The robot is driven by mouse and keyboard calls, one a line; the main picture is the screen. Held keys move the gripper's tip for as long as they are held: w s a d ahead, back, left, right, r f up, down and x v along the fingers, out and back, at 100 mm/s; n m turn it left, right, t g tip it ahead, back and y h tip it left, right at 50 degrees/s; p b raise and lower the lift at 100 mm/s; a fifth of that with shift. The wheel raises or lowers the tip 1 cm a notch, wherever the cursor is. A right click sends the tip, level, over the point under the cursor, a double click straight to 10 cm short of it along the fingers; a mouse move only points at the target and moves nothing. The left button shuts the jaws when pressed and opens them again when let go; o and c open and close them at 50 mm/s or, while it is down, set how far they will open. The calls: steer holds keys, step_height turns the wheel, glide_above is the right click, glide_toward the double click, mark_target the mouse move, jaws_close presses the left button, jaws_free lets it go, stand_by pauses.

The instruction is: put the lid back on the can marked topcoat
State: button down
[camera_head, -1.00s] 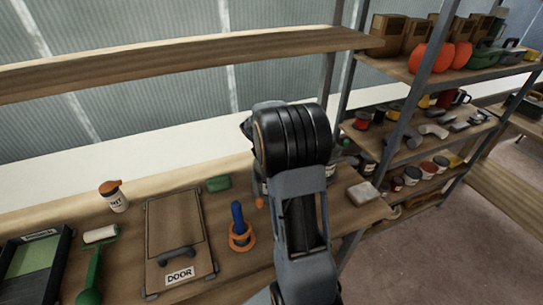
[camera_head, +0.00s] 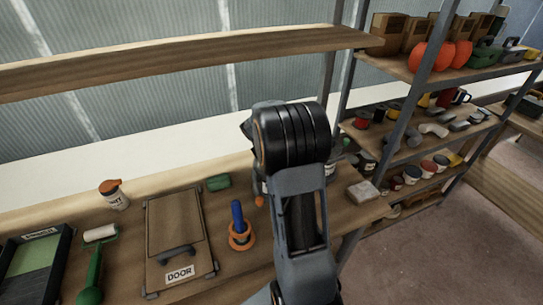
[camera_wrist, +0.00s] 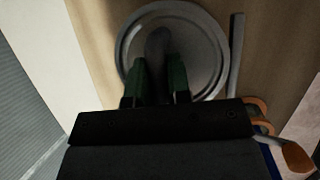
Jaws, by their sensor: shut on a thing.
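In the wrist view my gripper (camera_wrist: 157,78), with green fingers, is shut on the dark upright grip in the middle of a round grey lid (camera_wrist: 208,50). The lid lies flat across the view below the fingers. I cannot tell whether it touches anything underneath. In the head view my arm hides the gripper and the lid. No can with a readable topcoat mark shows; part of the bench behind my arm is hidden.
On the bench are a DOOR panel (camera_head: 174,228), an orange ring with a blue handle (camera_head: 241,236), an orange-capped bottle (camera_head: 114,194), a green block (camera_head: 218,183) and a pale block (camera_head: 362,192). A shelf board (camera_head: 170,62) runs above. Loaded racks (camera_head: 425,140) stand right.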

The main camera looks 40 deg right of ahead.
steer(key=shift+f, duration=0.1)
stand_by(0.3)
steer(key=c, duration=0.5)
jaws_free()
step_height(320, 180, up, 7)
steer(key=p, duration=0.6)
steer(key=shift+p, duration=0.3)
